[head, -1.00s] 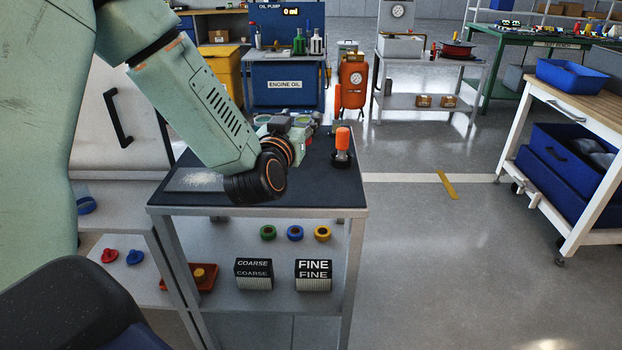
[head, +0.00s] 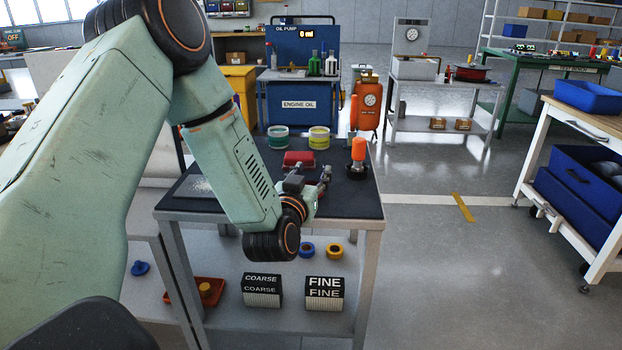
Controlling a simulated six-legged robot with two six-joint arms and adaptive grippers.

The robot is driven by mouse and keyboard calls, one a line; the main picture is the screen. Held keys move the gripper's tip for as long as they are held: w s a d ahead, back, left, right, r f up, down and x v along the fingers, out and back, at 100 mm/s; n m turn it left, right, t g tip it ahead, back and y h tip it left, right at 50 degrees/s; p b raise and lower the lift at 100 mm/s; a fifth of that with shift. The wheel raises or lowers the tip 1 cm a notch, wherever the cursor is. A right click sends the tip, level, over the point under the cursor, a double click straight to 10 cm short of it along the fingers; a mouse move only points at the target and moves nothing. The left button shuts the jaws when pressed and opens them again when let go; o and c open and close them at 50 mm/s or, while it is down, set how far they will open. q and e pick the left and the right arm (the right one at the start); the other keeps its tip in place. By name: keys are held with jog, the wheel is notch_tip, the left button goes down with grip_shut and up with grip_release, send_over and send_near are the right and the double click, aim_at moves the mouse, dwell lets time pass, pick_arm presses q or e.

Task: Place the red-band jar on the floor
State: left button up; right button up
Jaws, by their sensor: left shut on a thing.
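The red-band jar (head: 299,159) shows as a short red shape over the dark top of the grey cart, just beyond my left wrist. My left gripper (head: 312,176) is shut on it; the wrist and fingers hide its lower part. I cannot tell whether the jar touches the cart top. A green-band jar (head: 278,138) and a yellow-band jar (head: 319,138) stand upright behind it. The grey floor (head: 450,275) is open to the right of the cart. My right gripper is not in view.
An orange-topped bottle (head: 358,152) stands on the cart (head: 345,207) near its right edge. The cart's lower shelf holds COARSE (head: 262,290) and FINE (head: 325,292) boxes. A wooden-topped bench (head: 570,120) with blue bins stands at right.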

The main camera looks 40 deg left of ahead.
pick_arm(q)
jog(key=shift+s+r, duration=0.1)
jog(key=o, duration=1.2)
jog(key=shift+c, duration=0.2)
